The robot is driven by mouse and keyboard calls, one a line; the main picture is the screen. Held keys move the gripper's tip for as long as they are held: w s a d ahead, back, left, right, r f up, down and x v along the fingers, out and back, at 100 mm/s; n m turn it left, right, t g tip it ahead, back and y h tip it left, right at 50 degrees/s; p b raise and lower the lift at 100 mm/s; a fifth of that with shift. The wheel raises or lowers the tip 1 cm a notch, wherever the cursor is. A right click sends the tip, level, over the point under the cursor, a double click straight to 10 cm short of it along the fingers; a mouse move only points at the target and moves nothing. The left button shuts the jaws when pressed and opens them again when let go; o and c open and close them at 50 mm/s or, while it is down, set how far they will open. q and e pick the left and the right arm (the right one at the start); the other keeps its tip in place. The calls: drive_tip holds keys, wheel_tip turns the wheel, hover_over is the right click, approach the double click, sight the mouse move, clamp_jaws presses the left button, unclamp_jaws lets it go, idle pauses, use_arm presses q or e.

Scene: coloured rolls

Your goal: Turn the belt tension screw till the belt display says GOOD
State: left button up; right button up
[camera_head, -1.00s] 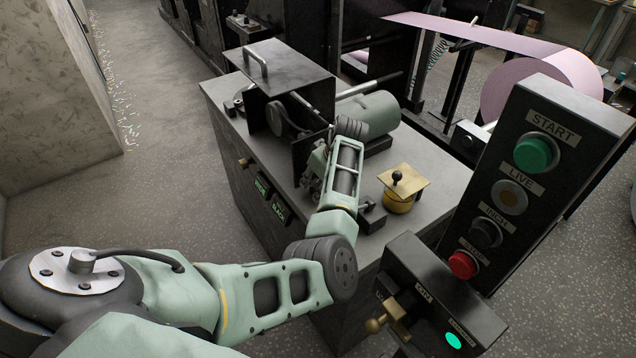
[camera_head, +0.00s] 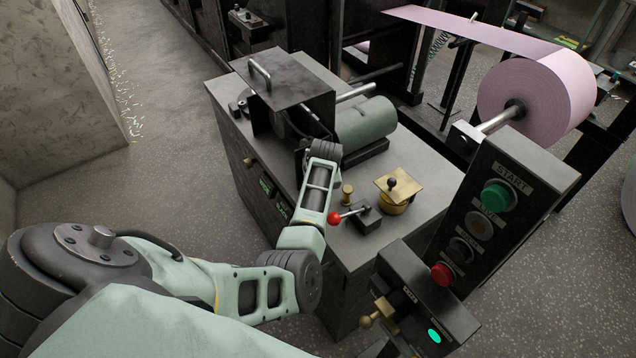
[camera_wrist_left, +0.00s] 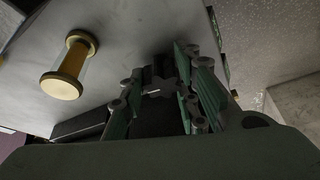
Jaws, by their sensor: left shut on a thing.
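My left arm reaches over the grey machine cabinet (camera_head: 330,250). In the head view its gripper is hidden behind the arm. In the left wrist view the left gripper (camera_wrist_left: 158,92) has its fingers around a dark star-shaped knob (camera_wrist_left: 158,86), apparently the belt tension screw; the contact is partly in shadow. Two small dark displays with green lettering, an upper one (camera_head: 267,185) and a lower one (camera_head: 281,211), sit on the cabinet's left face; their words are too small to read with certainty. My right gripper is not in view.
A glass-and-brass cylinder (camera_head: 347,193), a red-ball lever (camera_head: 335,217) and a brass-plated pot (camera_head: 398,190) stand on the cabinet top. A raised dark cover (camera_head: 285,75) and a green motor (camera_head: 365,122) are behind. A button panel (camera_head: 500,200) rises at right.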

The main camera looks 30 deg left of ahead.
use_arm(q)
drive_tip(key=shift+w+r+m, duration=0.3)
drive_tip(key=shift+w+r, duration=0.05)
drive_tip(key=o, duration=1)
drive_tip(key=shift+d+f, duration=0.1)
drive_tip(key=shift+d, duration=0.05)
drive_tip(key=shift+o, duration=0.2)
drive_tip(key=shift+s+f, duration=0.15)
